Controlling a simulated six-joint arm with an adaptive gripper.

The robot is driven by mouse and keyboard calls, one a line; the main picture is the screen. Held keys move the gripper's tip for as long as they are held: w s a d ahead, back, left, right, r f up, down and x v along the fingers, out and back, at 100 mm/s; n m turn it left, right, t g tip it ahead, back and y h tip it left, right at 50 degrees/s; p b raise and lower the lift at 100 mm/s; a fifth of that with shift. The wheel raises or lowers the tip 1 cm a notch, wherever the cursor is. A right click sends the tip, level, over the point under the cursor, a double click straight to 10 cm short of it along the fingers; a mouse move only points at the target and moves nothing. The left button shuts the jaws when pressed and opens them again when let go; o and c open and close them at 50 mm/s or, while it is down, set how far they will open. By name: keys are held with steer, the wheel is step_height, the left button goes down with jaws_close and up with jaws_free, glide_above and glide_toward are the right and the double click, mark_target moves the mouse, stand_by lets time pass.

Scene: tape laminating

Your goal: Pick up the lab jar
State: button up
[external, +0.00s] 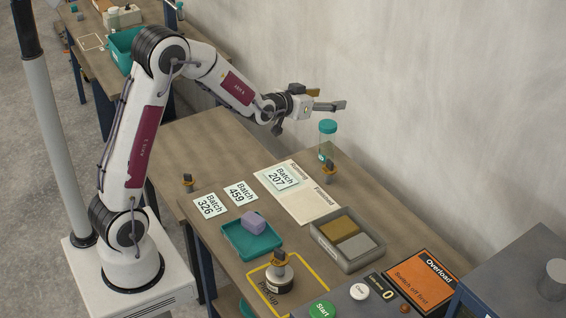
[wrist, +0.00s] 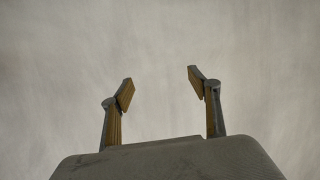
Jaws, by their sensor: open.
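The lab jar (external: 327,141) looks like a clear jar with a teal lid. It stands upright at the back of the table in the external view, near the wall. My gripper (external: 331,99) is in the air above and a little to the left of the jar in that picture, with its fingers pointing right toward the wall. In the wrist view my gripper (wrist: 160,80) has its two fingers spread apart with nothing between them. Only the grey wall shows behind them, and the jar is not in the wrist view.
A small brass-and-dark object (external: 329,173) stands just in front of the jar. Batch cards (external: 283,177), a teal tray (external: 238,250) with a purple block (external: 254,220), a grey divided tray (external: 322,252) and a control panel (external: 350,300) occupy the table. The wall (external: 450,110) is close behind.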

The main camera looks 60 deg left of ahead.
steer(key=w+a+f+t+y, duration=0.2)
steer(key=w+a+f, duration=0.3)
steer(key=f, duration=0.1)
steer(key=n+t+y, duration=0.2)
glide_above(323, 131)
steer(key=d+v, duration=0.1)
steer(key=v, duration=0.3)
step_height(323, 131, down, 7)
steer(key=shift+s+a+f+y, duration=0.2)
steer(key=shift+a+f+y, duration=0.05)
steer(key=shift+a+y, duration=0.15)
steer(key=shift+f, duration=0.1)
steer(key=shift+d+f, duration=0.1)
steer(key=shift+f, duration=3.95)
steer(key=shift+w+a+r, duration=0.2)
steer(key=shift+w+r, duration=0.05)
steer(key=shift+w, duration=0.15)
steer(key=shift+w+a, duration=0.15)
steer(key=shift+w, duration=0.25)
steer(key=shift+w, duration=0.15)
steer(key=shift+x, duration=2.75)
